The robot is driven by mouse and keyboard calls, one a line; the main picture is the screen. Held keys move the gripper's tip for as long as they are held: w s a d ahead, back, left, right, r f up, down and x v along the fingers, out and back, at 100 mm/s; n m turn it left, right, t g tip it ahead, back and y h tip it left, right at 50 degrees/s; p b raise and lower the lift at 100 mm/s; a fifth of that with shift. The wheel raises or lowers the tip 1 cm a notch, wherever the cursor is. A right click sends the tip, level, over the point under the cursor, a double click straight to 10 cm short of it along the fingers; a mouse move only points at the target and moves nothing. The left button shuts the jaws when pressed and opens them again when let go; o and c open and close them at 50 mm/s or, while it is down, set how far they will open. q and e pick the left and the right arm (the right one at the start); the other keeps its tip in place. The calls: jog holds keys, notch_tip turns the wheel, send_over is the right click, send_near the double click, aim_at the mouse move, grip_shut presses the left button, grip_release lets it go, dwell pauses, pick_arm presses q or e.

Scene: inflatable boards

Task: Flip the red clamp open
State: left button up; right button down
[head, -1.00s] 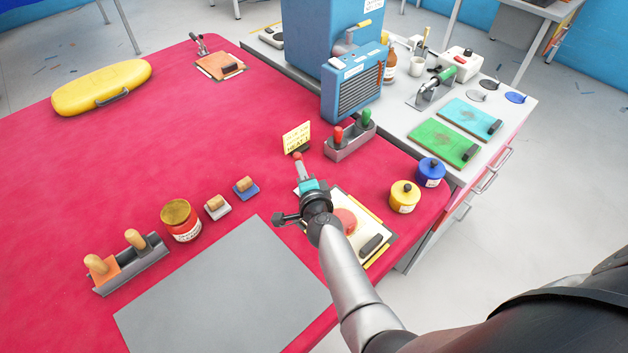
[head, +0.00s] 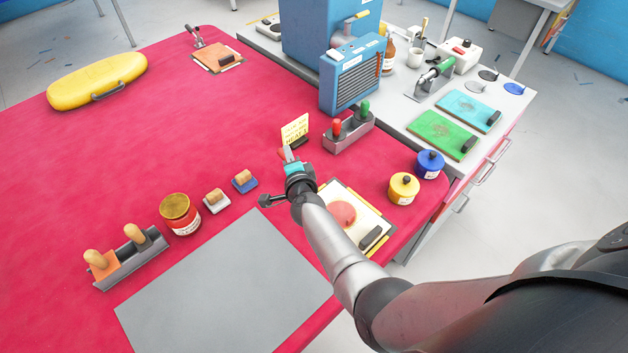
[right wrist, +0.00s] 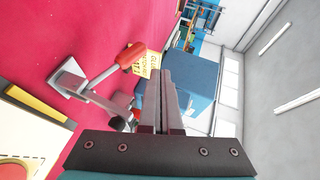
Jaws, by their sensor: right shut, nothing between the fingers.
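The red clamp shows in the right wrist view as a red handle (right wrist: 131,57) on a grey metal arm, with a pale base plate (right wrist: 66,80) on the table. The handle is tilted; I cannot tell its exact angle. My right gripper (right wrist: 166,78) is shut and empty, its fingers just to the right of the handle and apart from it in that picture. In the head view, the right gripper (head: 288,153) is over the table in front of the yellow note and hides most or all of the clamp. My left gripper is not in view.
A yellow note (head: 295,130) stands just beyond the gripper. A grey block with red and green handles (head: 347,133) is to the right. A board with a red disc (head: 342,214) lies under my forearm. Yellow (head: 403,188) and blue pots (head: 430,165) stand near the table edge.

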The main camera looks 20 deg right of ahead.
jog(key=shift+w+a+f+b, duration=0.35)
jog(key=shift+w+f+b, duration=0.3)
jog(key=shift+w+b, duration=0.3)
jog(key=shift+w+a+f+b, duration=0.3)
jog(key=shift+w+f+b, duration=0.35)
jog(key=shift+w+b, duration=0.25)
jog(key=shift+s, duration=0.1)
jog(key=shift+s+a+r+p, duration=0.1)
jog(key=shift+s+r+p, duration=0.05)
jog(key=shift+s+p, duration=0.35)
jog(key=p+v, duration=0.8)
jog(key=v, duration=0.6)
jog(key=shift+s, duration=0.15)
